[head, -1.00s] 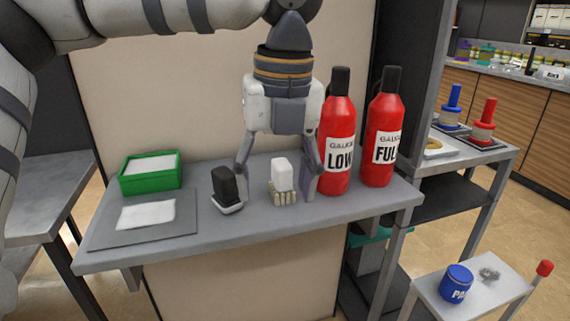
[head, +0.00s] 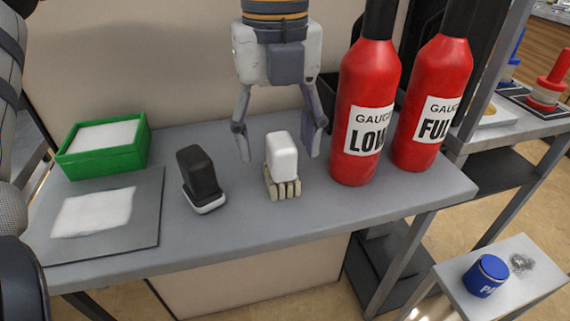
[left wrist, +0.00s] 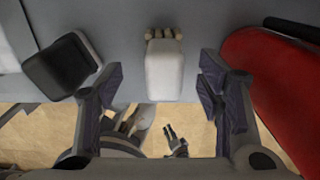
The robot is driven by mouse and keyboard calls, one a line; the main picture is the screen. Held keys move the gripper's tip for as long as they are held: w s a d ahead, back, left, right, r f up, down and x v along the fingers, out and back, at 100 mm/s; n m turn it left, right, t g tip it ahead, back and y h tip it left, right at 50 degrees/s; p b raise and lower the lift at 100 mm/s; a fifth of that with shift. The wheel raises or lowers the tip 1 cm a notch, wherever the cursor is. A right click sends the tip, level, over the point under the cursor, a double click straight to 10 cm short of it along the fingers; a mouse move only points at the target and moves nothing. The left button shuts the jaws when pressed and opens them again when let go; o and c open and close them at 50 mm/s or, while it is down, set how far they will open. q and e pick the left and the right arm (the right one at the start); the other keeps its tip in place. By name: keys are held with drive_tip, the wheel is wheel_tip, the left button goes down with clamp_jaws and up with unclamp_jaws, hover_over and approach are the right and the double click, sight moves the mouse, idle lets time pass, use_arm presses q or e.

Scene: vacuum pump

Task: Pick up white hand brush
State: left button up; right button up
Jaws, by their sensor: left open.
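The white hand brush (head: 283,153) stands upright on the grey table, white block on top and pale bristles below. In the left wrist view the white hand brush (left wrist: 164,75) shows at the centre top, between the fingers. My left gripper (head: 279,153) is open, pointing down, with one finger on each side of the brush and a gap to both. In the left wrist view the left gripper's (left wrist: 160,85) fingers frame it too. A small dark two-pronged shape, perhaps my right gripper (left wrist: 174,139), shows low in that view; its state is unclear.
A black brush (head: 199,176) stands just left of the white one. Two red extinguishers, LOW (head: 365,115) and FULL (head: 432,105), stand close on the right. A green tray (head: 104,146) and a dark mat (head: 146,215) with a white cloth (head: 93,212) lie left.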

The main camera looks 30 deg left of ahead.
sight(281, 163)
use_arm(q)
drive_tip(key=f, duration=0.2)
drive_tip(key=f+b, duration=0.1)
drive_tip(key=f, duration=0.2)
drive_tip(key=shift+w+d, duration=0.1)
drive_tip(key=shift+d, duration=0.1)
drive_tip(key=shift+r, duration=0.25)
use_arm(e)
drive_tip(key=shift+s+f+g, duration=0.3)
drive_tip(key=shift+s+f, duration=0.4)
drive_tip(key=shift+f, duration=0.1)
use_arm(q)
drive_tip(key=c, duration=1.3)
drive_tip(key=shift+o, duration=0.2)
wheel_tip(281, 163, up, 3)
drive_tip(key=shift+r+p, duration=0.15)
drive_tip(key=shift+p, duration=0.35)
drive_tip(key=s+r+p, duration=0.4)
drive_tip(key=s+r, duration=0.5)
drive_tip(key=s, duration=0.5)
drive_tip(key=shift+d+r, duration=0.15)
drive_tip(key=shift+r, duration=0.2)
use_arm(e)
drive_tip(key=w+r+t, duration=0.2)
drive_tip(key=w+r, duration=0.4)
drive_tip(key=shift+w+t, duration=0.15)
drive_tip(key=shift+t, duration=0.15)
